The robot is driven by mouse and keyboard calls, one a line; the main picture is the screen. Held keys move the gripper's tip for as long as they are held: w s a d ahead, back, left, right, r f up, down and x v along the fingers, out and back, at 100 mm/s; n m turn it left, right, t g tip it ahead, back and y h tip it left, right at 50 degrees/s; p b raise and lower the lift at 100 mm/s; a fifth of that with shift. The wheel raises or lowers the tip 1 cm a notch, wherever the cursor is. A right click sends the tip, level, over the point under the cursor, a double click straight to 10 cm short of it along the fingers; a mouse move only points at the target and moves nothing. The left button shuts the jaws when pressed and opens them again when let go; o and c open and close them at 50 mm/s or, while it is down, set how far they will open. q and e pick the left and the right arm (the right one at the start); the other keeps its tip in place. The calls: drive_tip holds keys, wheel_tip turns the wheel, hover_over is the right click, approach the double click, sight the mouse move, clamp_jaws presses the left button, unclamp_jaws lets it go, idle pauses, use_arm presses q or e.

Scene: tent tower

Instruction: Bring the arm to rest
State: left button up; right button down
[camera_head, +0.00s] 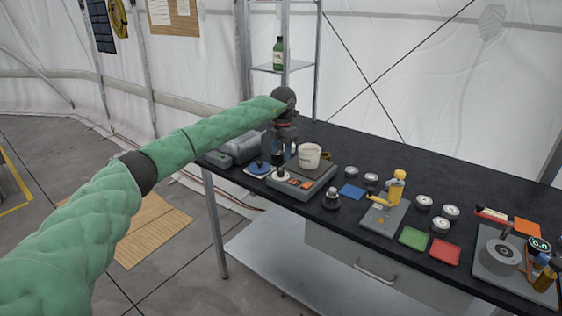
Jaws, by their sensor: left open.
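My left arm (180,147) in its green sleeve reaches from the lower left to the far left part of the black table. A blue round item (258,168) lies just left of the gripper. My right gripper is not in view.
The black table (340,139) holds a yellow-handled fixture (392,195), several round white-topped pieces, a blue pad (351,191), a green pad (413,238), a red pad (445,252) and a grey device (501,252) at right. A shelf with a green bottle (279,53) stands behind.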

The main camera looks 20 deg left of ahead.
use_arm(q)
drive_tip(key=shift+r, duration=0.3)
